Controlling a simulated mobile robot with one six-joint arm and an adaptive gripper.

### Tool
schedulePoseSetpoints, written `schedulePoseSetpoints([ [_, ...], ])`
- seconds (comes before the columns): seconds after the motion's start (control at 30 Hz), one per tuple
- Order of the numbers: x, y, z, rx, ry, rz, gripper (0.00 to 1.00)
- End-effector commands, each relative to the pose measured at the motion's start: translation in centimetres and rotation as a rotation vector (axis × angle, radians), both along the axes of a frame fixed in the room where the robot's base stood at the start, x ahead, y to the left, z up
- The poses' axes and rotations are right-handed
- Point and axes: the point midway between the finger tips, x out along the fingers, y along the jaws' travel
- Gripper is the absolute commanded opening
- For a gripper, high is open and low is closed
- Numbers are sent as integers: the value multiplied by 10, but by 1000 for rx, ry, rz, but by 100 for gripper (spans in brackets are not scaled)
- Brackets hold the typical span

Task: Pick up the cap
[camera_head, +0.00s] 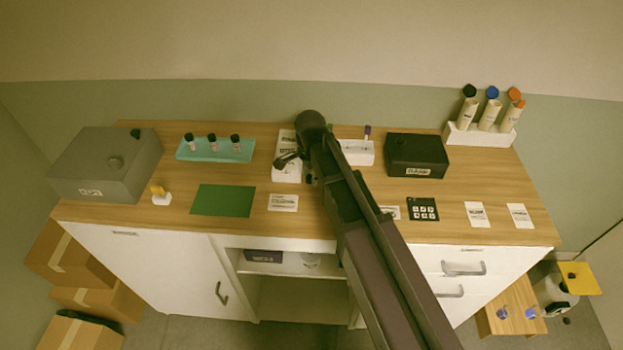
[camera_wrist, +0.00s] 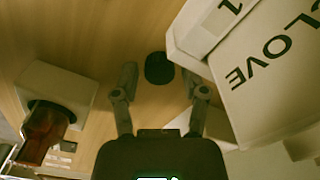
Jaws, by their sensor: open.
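A small black round cap (camera_wrist: 158,68) lies on the wooden surface in the wrist view, between and slightly beyond my fingertips. My gripper (camera_wrist: 160,80) is open, with one finger on each side of the cap's line and nothing held. I cannot tell the gap in height between the fingers and the cap. In the head view my arm reaches over the middle of the counter and my gripper (camera_head: 289,159) is partly hidden by it.
A white box marked GLOVE (camera_wrist: 268,68) stands close beside the right finger. A white holder (camera_wrist: 75,85) with an amber bottle (camera_wrist: 42,128) is at left. The counter (camera_head: 330,215) also bears a teal rack (camera_head: 215,156), a green mat (camera_head: 222,201) and a black box (camera_head: 416,151).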

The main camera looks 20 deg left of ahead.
Motion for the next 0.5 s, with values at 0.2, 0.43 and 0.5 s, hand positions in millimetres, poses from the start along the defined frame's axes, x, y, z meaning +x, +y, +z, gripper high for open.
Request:
schedulePoseSetpoints([
  [0.2, 0, 0, 0, 0, 0, 0, 54],
  [0.43, 0, 0, 0, 0, 0, 0, 24],
  [0.5, 0, 0, 0, 0, 0, 0, 24],
])
